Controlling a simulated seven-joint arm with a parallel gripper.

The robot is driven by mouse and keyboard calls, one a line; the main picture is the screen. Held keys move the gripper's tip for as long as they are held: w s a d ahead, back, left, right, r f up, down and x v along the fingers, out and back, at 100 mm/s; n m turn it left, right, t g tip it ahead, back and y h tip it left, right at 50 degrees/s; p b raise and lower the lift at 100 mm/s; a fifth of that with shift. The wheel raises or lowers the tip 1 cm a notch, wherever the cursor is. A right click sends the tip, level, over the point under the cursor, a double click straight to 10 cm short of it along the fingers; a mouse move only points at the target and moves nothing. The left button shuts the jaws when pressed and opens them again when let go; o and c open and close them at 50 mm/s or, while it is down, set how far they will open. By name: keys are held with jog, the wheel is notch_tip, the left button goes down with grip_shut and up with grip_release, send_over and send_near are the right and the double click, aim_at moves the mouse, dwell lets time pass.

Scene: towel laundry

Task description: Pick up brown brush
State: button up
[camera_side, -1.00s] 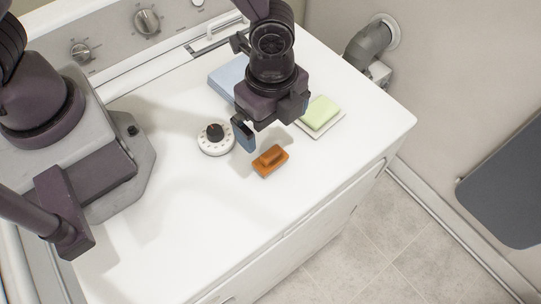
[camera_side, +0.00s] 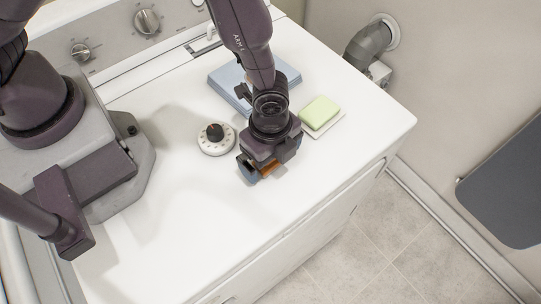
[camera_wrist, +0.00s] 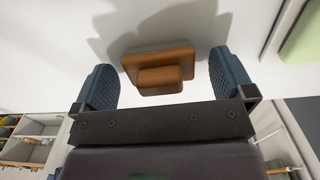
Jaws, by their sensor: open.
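The brown brush (camera_wrist: 158,66) lies on the white machine top, with its raised grip toward my gripper. In the wrist view it sits between the two dark blue fingers, with a gap on each side. My gripper (camera_wrist: 160,82) is open and close above the brush. In the side view my gripper (camera_side: 258,170) covers most of the brush, and only a strip of the brush (camera_side: 267,169) shows between the fingers. I cannot tell the remaining height above the machine top.
A white dial with a black knob (camera_side: 215,138) stands just left of my gripper. A green soap on a pale dish (camera_side: 320,113) is at the right, and a folded blue towel (camera_side: 228,84) lies behind. The front left of the machine top (camera_side: 180,230) is clear.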

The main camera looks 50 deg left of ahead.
jog(key=c, duration=1)
jog(key=shift+r, duration=0.1)
notch_tip(320, 180, up, 10)
jog(key=shift+f, duration=0.1)
